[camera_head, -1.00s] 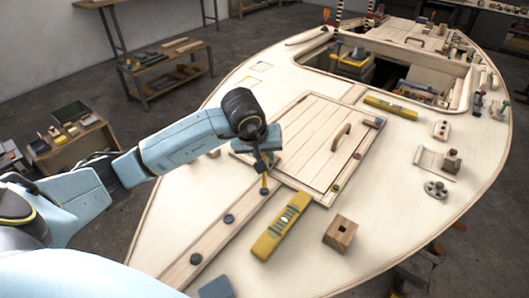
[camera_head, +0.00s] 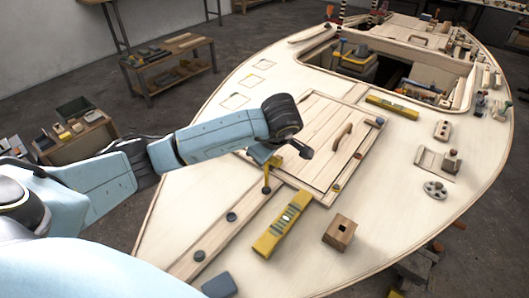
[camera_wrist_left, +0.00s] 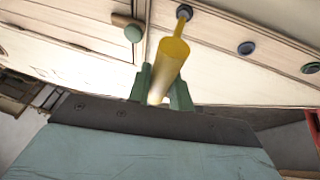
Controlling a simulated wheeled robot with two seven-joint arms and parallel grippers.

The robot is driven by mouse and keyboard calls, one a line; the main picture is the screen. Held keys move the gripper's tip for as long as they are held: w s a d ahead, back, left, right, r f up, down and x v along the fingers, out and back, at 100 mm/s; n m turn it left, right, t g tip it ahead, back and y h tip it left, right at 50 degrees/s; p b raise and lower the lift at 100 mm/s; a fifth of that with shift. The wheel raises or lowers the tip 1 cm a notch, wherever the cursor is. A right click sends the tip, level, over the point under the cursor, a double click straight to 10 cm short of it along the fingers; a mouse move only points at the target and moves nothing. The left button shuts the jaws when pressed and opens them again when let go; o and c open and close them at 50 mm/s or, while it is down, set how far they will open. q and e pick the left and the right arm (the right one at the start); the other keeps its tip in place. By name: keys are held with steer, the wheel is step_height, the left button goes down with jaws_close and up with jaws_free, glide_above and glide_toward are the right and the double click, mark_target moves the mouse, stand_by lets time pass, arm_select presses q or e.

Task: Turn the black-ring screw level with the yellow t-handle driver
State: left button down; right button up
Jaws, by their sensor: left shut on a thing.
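The yellow t-handle driver (camera_wrist_left: 170,62) is between the green fingers of my left gripper (camera_wrist_left: 165,88), which is shut on it. Its thin shaft reaches a dark-ringed screw (camera_wrist_left: 184,12) in the plank; I cannot tell how deeply the tip sits. In the head view, the left gripper (camera_head: 271,161) is over the deck beside the hatch, with the yellow shaft (camera_head: 267,178) below it and the dark screw (camera_head: 266,190) at its foot. Two more ringed screws, one nearer (camera_head: 231,217) and one farther along (camera_head: 199,256), stand on the same plank. My right gripper is not in view.
A yellow spirit level (camera_head: 283,225) and a wooden block with a hole (camera_head: 339,232) lie right of the plank. The hatch (camera_head: 318,140) with its handle is close to the gripper. A grey-blue block (camera_head: 220,286) lies near the front edge.

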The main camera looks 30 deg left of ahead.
arm_select(q)
steer(key=shift+f, duration=0.25)
stand_by(0.4)
steer(key=shift+f+b, duration=0.35)
steer(key=shift+b, duration=0.15)
steer(key=m+b, duration=0.1)
steer(key=m, duration=0.1)
steer(key=m+t+h+b, duration=0.1)
steer(key=shift+w+f+m, duration=0.15)
steer(key=shift+f+m, duration=0.05)
steer(key=shift+m, duration=0.2)
steer(key=shift+m+t+b, duration=0.3)
steer(key=shift+m+b, duration=0.05)
steer(key=shift+m, duration=0.25)
steer(key=shift+d+m+h, duration=0.15)
steer(key=shift+m+h, duration=0.25)
